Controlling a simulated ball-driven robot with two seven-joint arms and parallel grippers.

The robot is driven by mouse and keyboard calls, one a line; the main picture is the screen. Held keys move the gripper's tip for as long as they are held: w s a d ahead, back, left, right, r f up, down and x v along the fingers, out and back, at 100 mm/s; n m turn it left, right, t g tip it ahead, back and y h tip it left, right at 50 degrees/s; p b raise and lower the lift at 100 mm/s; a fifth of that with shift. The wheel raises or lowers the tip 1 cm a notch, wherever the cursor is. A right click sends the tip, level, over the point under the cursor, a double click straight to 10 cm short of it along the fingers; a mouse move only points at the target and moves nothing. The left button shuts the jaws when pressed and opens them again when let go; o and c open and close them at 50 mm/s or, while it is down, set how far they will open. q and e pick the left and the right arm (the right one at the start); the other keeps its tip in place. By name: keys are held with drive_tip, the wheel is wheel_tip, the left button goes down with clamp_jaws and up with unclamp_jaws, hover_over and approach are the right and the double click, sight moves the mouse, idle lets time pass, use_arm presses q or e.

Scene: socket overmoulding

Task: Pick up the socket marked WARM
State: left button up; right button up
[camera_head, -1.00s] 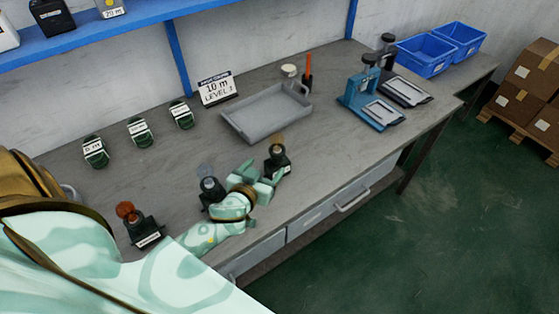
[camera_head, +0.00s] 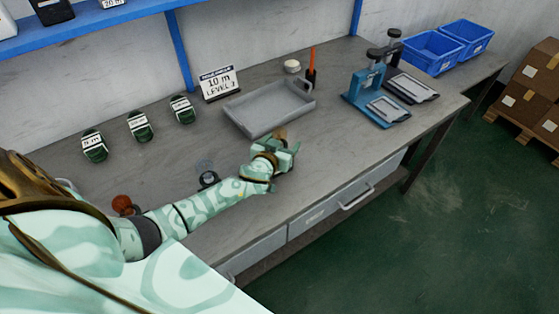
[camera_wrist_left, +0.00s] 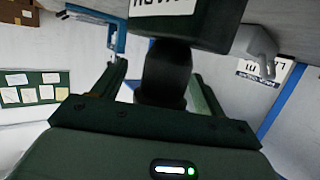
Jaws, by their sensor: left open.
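The socket (camera_wrist_left: 185,30) is a dark body with a narrower dark neck in the left wrist view. Its white label shows upside down and cut by the top edge, and seems to read WARM. In the head view only its tan top (camera_head: 281,134) shows; my left gripper (camera_head: 287,154) hides the rest. My left gripper is open, with one finger on each side of the neck; I cannot tell whether either touches it. Two other sockets stand along the bench: one with a grey-blue top (camera_head: 208,178) and one with a red-brown top (camera_head: 122,205), both partly hidden by my arm.
A grey tray (camera_head: 233,117) lies behind the gripper. Behind it are a sign (camera_head: 219,84) and an orange-handled tool (camera_head: 312,62). Green-black labelled items (camera_head: 139,125) stand at the back left. Blue presses (camera_head: 366,90) and blue bins (camera_head: 430,52) are to the right.

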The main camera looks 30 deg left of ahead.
use_arm(q)
drive_tip(key=c, duration=1.4)
